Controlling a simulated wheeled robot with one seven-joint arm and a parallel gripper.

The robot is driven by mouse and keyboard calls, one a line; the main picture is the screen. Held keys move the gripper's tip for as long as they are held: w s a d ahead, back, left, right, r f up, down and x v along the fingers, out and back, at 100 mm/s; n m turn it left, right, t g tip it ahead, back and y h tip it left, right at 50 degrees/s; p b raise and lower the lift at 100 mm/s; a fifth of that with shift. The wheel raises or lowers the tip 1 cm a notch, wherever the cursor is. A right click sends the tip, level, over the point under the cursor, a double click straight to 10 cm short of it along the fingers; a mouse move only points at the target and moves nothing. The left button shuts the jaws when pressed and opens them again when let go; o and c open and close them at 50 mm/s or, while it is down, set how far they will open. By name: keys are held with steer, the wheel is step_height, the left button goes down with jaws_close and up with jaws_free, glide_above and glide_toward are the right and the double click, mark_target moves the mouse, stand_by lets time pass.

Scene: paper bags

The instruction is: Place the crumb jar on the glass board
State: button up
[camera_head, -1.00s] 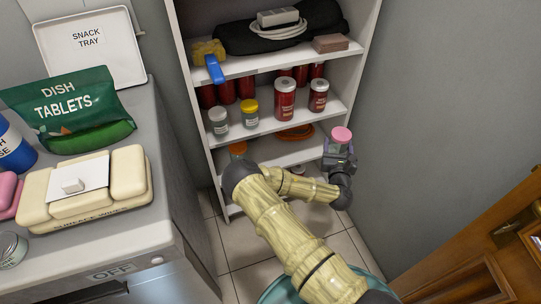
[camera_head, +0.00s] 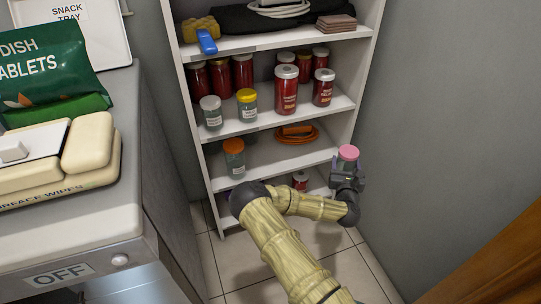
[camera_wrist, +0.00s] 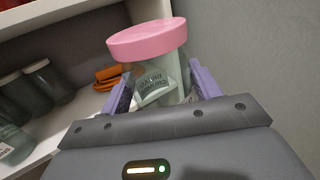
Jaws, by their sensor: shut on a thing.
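The crumb jar (camera_head: 348,155) is a clear jar with a pink lid. My gripper (camera_head: 347,172) is shut on it and holds it upright, just off the front right side of the white shelf unit. In the wrist view the jar (camera_wrist: 160,72) stands between the purple fingers of my gripper (camera_wrist: 162,92). Its label is partly hidden and hard to read. I cannot make out a glass board in either view.
The white shelf unit (camera_head: 277,121) holds red jars (camera_head: 286,95), a yellow-lidded jar (camera_head: 247,102), an orange-lidded jar (camera_head: 234,160) and an orange cable (camera_head: 297,134). A grey wall (camera_head: 450,120) closes the right side. A grey counter (camera_head: 130,150) stands at left.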

steer(key=shift+w, duration=0.1)
steer(key=w+a+f+b, duration=0.1)
steer(key=w+a+b, duration=0.2)
steer(key=w, duration=0.6)
steer(key=w+a+f+b, duration=0.1)
steer(key=w+a+b, duration=0.3)
steer(key=w, duration=0.5)
steer(key=shift+a+b, duration=0.25)
steer(key=shift+b, duration=0.05)
step_height(320, 180, down, 5)
steer(key=b, duration=0.3)
steer(key=shift+w, duration=0.1)
steer(key=shift+a+r, duration=0.1)
